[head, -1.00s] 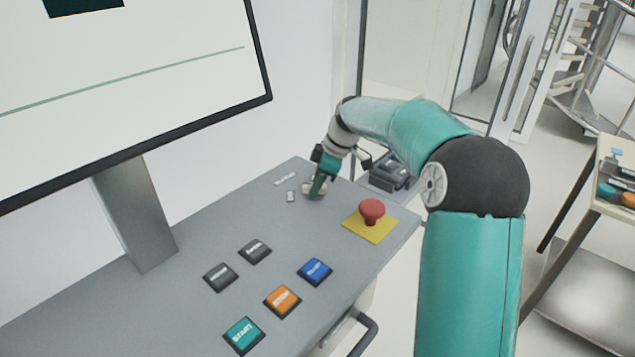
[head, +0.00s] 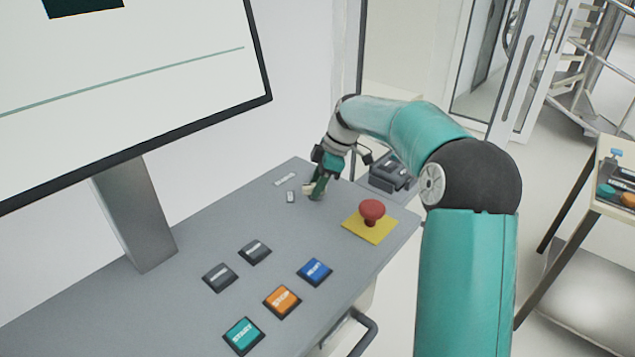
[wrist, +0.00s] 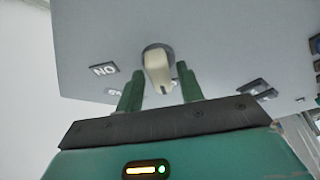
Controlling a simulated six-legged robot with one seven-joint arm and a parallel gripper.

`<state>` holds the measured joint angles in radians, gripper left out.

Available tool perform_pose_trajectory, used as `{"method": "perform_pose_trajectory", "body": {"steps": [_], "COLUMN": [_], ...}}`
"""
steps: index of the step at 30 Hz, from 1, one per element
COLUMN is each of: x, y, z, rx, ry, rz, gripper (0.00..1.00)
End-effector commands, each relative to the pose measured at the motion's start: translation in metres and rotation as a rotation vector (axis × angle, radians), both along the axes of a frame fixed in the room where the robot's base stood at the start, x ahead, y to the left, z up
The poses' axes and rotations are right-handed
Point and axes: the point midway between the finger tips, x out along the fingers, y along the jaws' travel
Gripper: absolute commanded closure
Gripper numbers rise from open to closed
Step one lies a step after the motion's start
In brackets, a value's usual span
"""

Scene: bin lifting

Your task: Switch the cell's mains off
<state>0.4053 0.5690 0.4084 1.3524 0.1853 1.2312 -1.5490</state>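The mains switch is a cream rotary knob (head: 308,190) near the far end of the grey console. The wrist view shows its cream handle (wrist: 158,70) on a dark round base, pointing toward my gripper. My gripper (wrist: 160,82) has one green finger on each side of the handle, with narrow gaps showing, so it looks open around it. In the head view my gripper (head: 318,186) partly hides the knob. An upside-down "ON" label (wrist: 103,69) lies left of the knob in the wrist view; another label below it is partly hidden by the finger.
A red mushroom button (head: 372,212) on a yellow plate stands close to my gripper. Several push buttons, including an orange one (head: 282,301), sit on the nearer console (head: 200,315). A large monitor (head: 130,70) stands at left. A side table (head: 607,200) is at right.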

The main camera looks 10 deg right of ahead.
Motion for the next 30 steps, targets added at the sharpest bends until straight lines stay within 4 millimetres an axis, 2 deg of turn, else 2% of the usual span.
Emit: {"method": "perform_pose_trajectory", "body": {"steps": [10, 14, 30], "x": [0.0, 0.0, -0.006], "y": [0.0, -0.005, -0.046], "z": [0.002, 0.012, 0.111], "rx": [0.001, 0.001, 0.001], "ry": [-0.001, -0.002, -0.002], "rz": [-0.001, -0.003, -0.003], "gripper": [0.56, 0.56, 0.56]}}
